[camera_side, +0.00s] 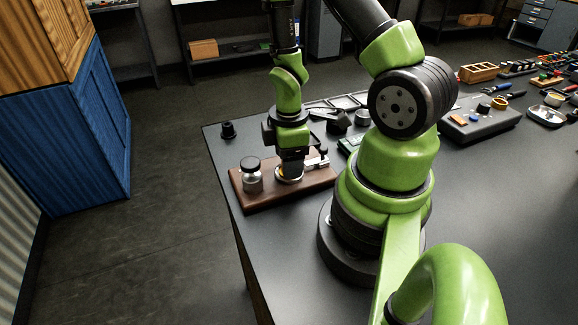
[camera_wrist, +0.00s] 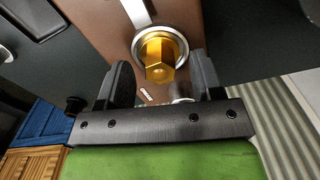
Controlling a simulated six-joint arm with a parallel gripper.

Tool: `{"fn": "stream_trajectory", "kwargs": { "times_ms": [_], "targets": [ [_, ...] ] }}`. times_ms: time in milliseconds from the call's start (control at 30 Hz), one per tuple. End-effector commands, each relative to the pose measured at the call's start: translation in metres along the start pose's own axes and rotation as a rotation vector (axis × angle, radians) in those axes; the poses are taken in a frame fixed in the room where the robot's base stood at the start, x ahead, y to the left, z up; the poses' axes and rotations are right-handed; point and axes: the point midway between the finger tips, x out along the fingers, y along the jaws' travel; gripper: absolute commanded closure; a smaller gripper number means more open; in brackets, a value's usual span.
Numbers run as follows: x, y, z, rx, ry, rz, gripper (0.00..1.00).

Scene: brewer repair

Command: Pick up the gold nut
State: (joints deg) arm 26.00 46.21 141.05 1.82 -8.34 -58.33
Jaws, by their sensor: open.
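The gold nut (camera_wrist: 160,57) is a hexagonal piece seated in a round metal ring (camera_wrist: 143,36) on the brown wooden board (camera_wrist: 105,20) in the wrist view. My gripper (camera_wrist: 163,75) is open, with one dark finger on each side of the nut. In the side view my gripper (camera_side: 291,170) points down over the ring on the board (camera_side: 262,205).
A metal cylinder with a dark cap (camera_side: 251,175) stands on the board left of my gripper. A small metal fitting (camera_side: 317,161) is close on the right. A black knob-like part (camera_side: 228,130) stands near the table's left edge. A grey box (camera_side: 480,122) stands farther right.

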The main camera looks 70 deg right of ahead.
Motion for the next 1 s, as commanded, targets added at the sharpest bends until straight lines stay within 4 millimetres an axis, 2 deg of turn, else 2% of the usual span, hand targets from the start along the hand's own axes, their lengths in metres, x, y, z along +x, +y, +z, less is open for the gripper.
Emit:
{"fn": "stream_trajectory", "kwargs": {
  "times_ms": [100,333,367,600,633,667,1000],
  "targets": [
    [0.0070,-0.0003,0.0000,0.001,0.000,-0.001,0.40],
    [0.0079,-0.0001,-0.0002,0.001,0.001,0.001,0.40],
    [0.0079,-0.0001,-0.0002,0.001,0.001,0.000,0.42],
    [0.0077,-0.0001,-0.0002,0.001,0.001,0.000,0.96],
    [0.0077,-0.0001,-0.0002,0.001,0.001,0.000,0.96],
    [0.0077,-0.0001,-0.0002,0.001,0.001,0.000,1.00],
    [0.0026,0.0006,-0.0006,0.000,0.002,0.003,1.00]
  ]
}}
